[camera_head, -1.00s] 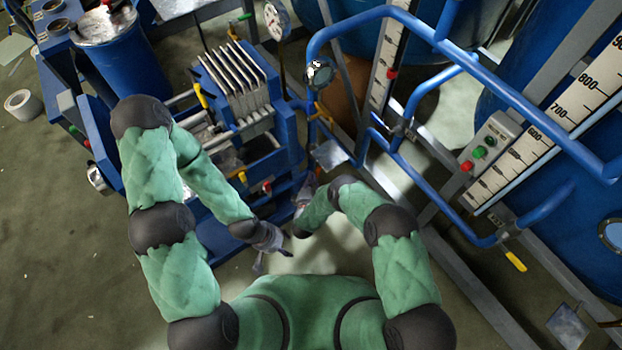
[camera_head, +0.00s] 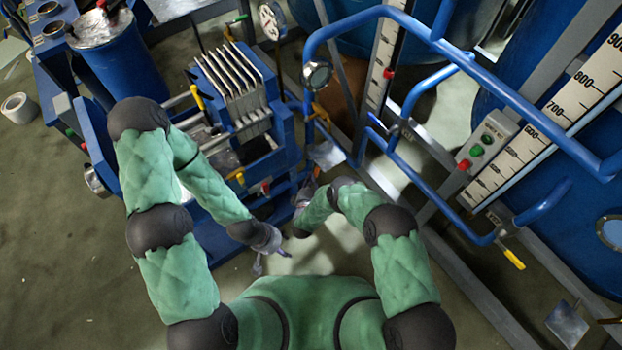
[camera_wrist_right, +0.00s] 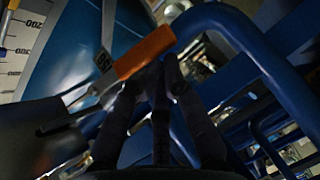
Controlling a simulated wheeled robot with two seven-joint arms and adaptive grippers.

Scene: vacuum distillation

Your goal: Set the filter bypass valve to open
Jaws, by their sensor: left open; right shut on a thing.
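An orange lever handle (camera_wrist_right: 145,53) with a dark numbered tag beside it shows in the right wrist view, next to a thick blue pipe. My right gripper (camera_wrist_right: 152,75) has its dark fingers at this handle and is shut on it. In the head view my right gripper (camera_head: 308,188) is small and partly hidden by my arm, beside the blue filter press frame. My left gripper (camera_head: 273,262) is open and empty, lower, over the floor. I cannot read a valve label or tell the lever's setting.
The filter press plates (camera_head: 232,80) stand at upper centre. A blue pipe rail (camera_head: 470,68) and a control box with buttons (camera_head: 487,143) are on the right. A yellow lever (camera_head: 514,259) hangs below it. A tape roll (camera_head: 18,107) lies on open floor at left.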

